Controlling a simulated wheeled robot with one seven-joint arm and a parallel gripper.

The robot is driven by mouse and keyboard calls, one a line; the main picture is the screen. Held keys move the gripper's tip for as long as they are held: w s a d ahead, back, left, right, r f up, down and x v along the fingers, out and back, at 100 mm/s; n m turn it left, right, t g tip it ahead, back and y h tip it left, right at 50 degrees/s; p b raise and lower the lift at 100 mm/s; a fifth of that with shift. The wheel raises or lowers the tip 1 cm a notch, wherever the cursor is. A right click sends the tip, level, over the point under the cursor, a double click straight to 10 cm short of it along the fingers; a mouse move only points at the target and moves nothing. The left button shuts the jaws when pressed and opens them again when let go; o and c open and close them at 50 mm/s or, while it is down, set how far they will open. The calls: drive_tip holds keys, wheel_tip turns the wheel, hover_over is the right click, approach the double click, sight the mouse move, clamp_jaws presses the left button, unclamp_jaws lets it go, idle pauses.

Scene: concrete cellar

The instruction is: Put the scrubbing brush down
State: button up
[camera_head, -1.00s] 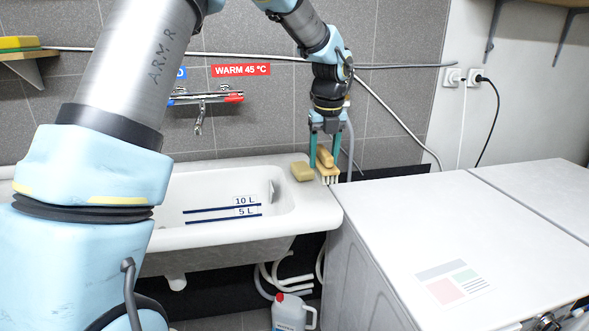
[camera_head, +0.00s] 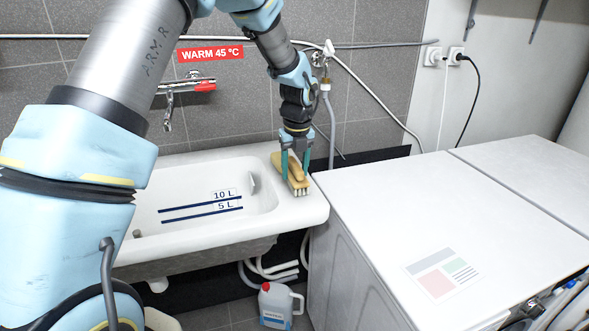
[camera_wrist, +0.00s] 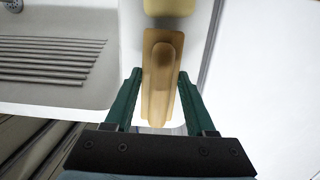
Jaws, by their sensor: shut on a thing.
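The scrubbing brush (camera_head: 298,186) has a tan wooden back with a raised grip and pale bristles pointing down. It is at the right rim of the white sink (camera_head: 313,208). In the wrist view the brush (camera_wrist: 158,107) lies lengthwise between the two green fingers. My gripper (camera_head: 295,168) points down and is shut on the brush; it also shows in the wrist view (camera_wrist: 159,85). The bristles are at or just above the rim; I cannot tell whether they touch it.
A yellowish block (camera_wrist: 170,6) lies on the rim just behind the brush. The sink basin (camera_head: 200,215) is on the left. A white machine top (camera_head: 400,190) on the right is clear. A tap (camera_head: 180,92) and pipes run along the wall behind. A jug (camera_head: 277,305) stands below.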

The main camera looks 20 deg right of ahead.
sight(296, 166)
drive_tip(key=shift+f, duration=0.5)
drive_tip(key=o, duration=1.3)
drive_tip(key=shift+f, duration=0.1)
drive_tip(key=r+b, duration=0.1)
drive_tip(key=r, duration=0.3)
drive_tip(key=s+r, duration=0.1)
drive_tip(key=r, duration=0.3)
drive_tip(key=r+b, duration=0.1)
drive_tip(key=r, duration=0.3)
drive_tip(key=shift+s+a+r+b, duration=0.1)
drive_tip(key=shift+s+b, duration=0.15)
drive_tip(key=shift+b, duration=0.05)
